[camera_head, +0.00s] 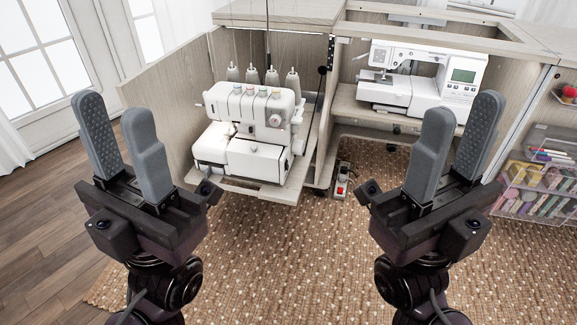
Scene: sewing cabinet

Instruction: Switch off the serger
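The serger (252,127) is a white machine with several thread cones behind it and coloured dials on top. It stands on a pull-out wooden shelf (277,190) at the left of the cabinet. Its power switch cannot be made out. My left gripper (118,118) is open and empty, raised in front and to the left of the serger, apart from it. My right gripper (462,122) is open and empty, raised at the right, in front of the sewing machine and apart from it.
A white sewing machine (425,80) with a screen sits in the right cabinet bay. A power strip (341,183) with a red switch lies on the floor by the cabinet. Clear drawers of thread (541,175) stand at the right. The woven rug (290,265) between my arms is clear.

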